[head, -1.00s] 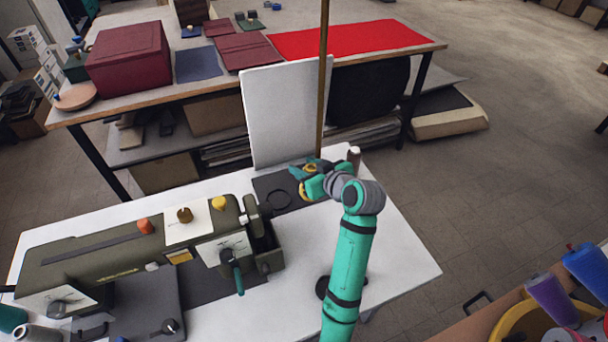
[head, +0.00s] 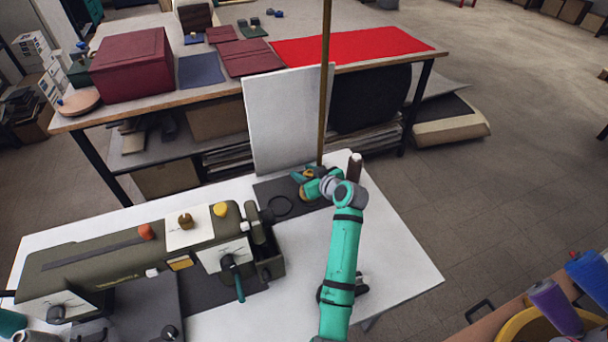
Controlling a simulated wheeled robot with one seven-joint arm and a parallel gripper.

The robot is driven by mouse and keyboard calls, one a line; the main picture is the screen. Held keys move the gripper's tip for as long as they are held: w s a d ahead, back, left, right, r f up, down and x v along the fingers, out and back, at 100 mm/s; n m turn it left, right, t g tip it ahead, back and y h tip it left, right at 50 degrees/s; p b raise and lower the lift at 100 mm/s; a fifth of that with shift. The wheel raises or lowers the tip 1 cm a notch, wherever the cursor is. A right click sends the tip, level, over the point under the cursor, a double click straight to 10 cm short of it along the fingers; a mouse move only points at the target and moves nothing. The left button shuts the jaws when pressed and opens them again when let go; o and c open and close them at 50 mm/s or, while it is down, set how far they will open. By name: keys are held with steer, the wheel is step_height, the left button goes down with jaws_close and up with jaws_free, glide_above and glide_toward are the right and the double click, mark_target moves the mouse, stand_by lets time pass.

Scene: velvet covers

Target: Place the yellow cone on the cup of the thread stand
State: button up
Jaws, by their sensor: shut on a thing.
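My gripper (head: 303,183) is at the far edge of the white table, over the dark base plate (head: 262,190) of the thread stand. It is shut on a small yellow thing (head: 305,194), which looks like the yellow cone; the fingers hide much of it. The stand's tall brass-coloured pole (head: 324,90) rises just behind my gripper. A dark ring (head: 280,206), which may be the cup, lies on the plate to the left of and nearer than my gripper. I cannot tell whether the cone touches anything.
An olive sewing machine (head: 130,250) fills the left of the white table (head: 400,270). A white board (head: 285,120) stands behind the plate. A brown post with a pale top (head: 355,166) stands right of my gripper. The table's right side is mostly clear.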

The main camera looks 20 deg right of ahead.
steer(key=shift+f, duration=0.45)
steer(key=shift+f, duration=0.1)
steer(key=o, duration=1.1)
steer(key=v, duration=1.2)
